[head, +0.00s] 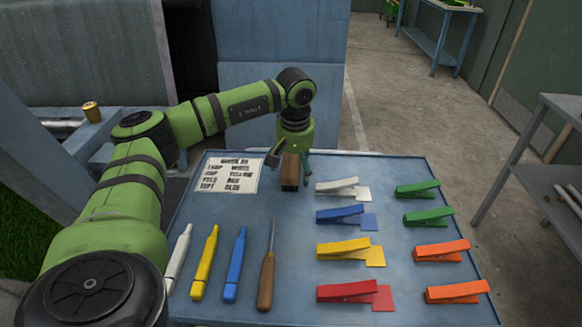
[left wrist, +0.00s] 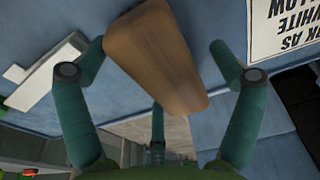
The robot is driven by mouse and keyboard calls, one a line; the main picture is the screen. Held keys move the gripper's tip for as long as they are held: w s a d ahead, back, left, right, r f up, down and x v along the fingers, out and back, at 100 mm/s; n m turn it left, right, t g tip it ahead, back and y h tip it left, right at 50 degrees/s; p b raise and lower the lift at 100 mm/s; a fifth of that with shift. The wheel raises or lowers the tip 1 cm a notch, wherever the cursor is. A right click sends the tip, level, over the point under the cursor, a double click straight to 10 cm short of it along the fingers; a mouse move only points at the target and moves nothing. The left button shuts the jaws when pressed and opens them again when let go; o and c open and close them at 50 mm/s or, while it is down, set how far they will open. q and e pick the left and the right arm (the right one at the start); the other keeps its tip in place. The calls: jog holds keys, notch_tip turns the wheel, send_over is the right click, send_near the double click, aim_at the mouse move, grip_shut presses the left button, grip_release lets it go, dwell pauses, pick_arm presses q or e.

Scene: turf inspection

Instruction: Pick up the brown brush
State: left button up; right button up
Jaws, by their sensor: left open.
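The brown brush (head: 290,172) is a small wooden block at the back edge of the blue table, left of the white clip. In the left wrist view its brown wooden face (left wrist: 155,58) lies between the spread fingers. My left gripper (head: 290,160) is above and around the back of the brush, with its fingers open. In the left wrist view the left gripper (left wrist: 155,85) has green fingers on both sides of the brush, with gaps visible. The brush's underside is hidden. My right gripper is not in view.
The blue table (head: 215,285) holds a printed card (head: 231,174), several coloured markers (head: 204,262), a wood-handled pointed tool (head: 267,275) and several coloured clips (head: 343,247). A grey shelf (head: 545,175) stands at right.

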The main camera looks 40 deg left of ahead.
pick_arm(q)
jog(key=c, duration=1.2)
jog(key=shift+o, duration=0.2)
